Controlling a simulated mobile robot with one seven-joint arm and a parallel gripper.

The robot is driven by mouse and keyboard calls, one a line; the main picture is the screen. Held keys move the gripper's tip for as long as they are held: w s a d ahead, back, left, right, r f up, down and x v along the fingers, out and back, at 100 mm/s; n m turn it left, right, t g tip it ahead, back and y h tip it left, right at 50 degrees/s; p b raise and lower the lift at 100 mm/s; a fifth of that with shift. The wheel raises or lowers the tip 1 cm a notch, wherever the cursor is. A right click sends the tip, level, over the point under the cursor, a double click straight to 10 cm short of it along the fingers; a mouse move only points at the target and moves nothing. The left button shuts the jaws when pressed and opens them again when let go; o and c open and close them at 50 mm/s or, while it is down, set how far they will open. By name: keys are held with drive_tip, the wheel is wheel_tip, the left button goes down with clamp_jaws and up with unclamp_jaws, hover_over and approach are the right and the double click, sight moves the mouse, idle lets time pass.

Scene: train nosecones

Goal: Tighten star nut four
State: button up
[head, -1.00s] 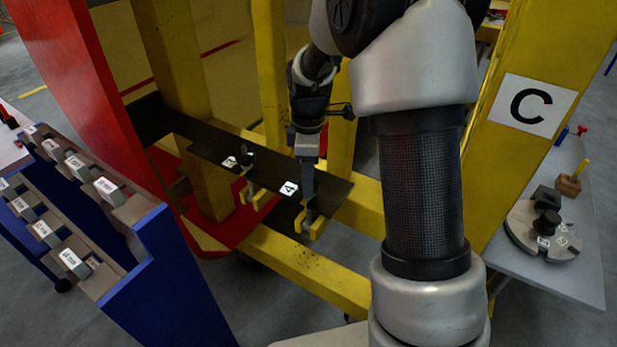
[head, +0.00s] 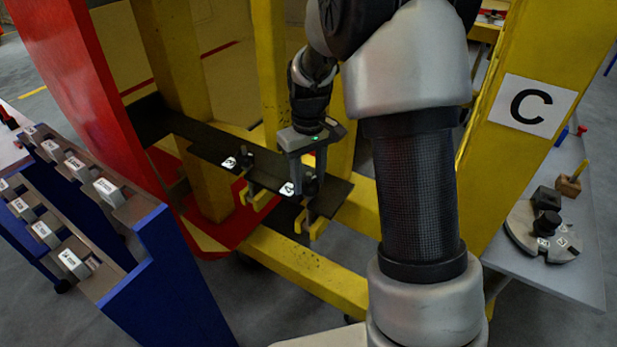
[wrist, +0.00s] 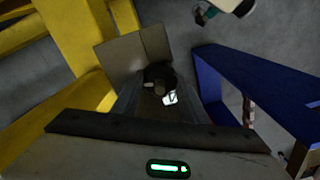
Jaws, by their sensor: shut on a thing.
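Star nut four (head: 311,186) is a small dark knob on the dark plate (head: 335,197), beside a white label reading 4 (head: 287,189). My gripper (head: 307,188) reaches down from above with one finger on each side of the nut, shut on it. The wrist view shows the dark nut (wrist: 157,74) between the fingers, partly hidden, with the white label (wrist: 170,97) close to it. How tight the nut sits cannot be told.
Yellow clamps (head: 318,228) hang below the plate's edge. A yellow post marked C (head: 528,105) stands right, a blue rack (head: 165,270) left, and a grey table (head: 560,270) far right.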

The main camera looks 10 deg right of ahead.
drive_tip(key=m, duration=0.6)
drive_tip(key=shift+r, duration=0.1)
drive_tip(key=m+p, duration=0.1)
drive_tip(key=m, duration=0.2)
drive_tip(key=shift+w+m, duration=0.1)
drive_tip(key=shift+m, duration=0.3)
drive_tip(key=shift+m+p, duration=0.3)
drive_tip(key=shift+m, duration=1.3)
drive_tip(key=shift+d, duration=0.1)
drive_tip(key=o, duration=1)
drive_tip(key=shift+o, duration=0.2)
wheel_tip(320, 180, up, 17)
drive_tip(key=shift+r, duration=0.15)
